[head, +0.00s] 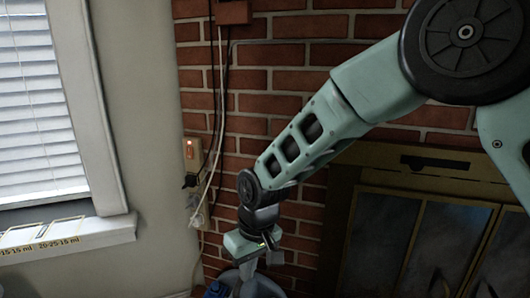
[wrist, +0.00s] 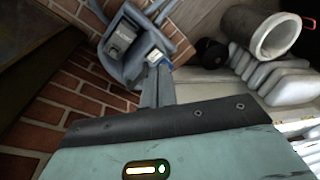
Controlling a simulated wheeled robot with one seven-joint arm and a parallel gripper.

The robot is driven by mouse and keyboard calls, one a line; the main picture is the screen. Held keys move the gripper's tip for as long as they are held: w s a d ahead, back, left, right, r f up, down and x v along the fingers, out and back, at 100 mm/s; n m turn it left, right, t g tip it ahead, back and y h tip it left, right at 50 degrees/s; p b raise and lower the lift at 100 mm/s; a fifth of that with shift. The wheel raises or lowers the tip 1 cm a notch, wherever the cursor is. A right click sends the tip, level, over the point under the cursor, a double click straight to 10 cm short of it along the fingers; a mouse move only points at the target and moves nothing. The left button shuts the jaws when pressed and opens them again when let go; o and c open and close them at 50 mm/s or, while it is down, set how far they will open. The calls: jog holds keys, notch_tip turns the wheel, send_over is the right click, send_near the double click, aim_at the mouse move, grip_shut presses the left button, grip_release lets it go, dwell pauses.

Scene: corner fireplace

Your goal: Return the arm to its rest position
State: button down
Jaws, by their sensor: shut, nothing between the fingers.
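My arm reaches from the upper right of the head view down to the lower middle, in front of the brick wall. My gripper (head: 247,266) is at its lower end, pointing down and seen small. In the wrist view my gripper (wrist: 157,82) shows as narrow grey fingers together beyond the teal housing. It is shut and holds nothing. A blue-grey object (wrist: 122,52) lies beyond the fingertips in the wrist view; I cannot tell whether they touch it.
A fireplace with glass doors (head: 382,235) stands at the right. A switch box (head: 195,157) with hanging cables is on the brick wall (head: 285,85). A window sill (head: 75,238) is at the left.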

jog(key=s+d+r+h, duration=0.1)
jog(key=s+d+r, duration=0.4)
jog(key=s+d, duration=0.5)
jog(key=s+d+r, duration=0.4)
jog(key=s+d, duration=0.4)
jog(key=s, duration=0.5)
notch_tip(320, 180, up, 13)
jog(key=p, duration=1.3)
jog(key=shift+w+r, duration=0.15)
jog(key=shift+w, duration=0.05)
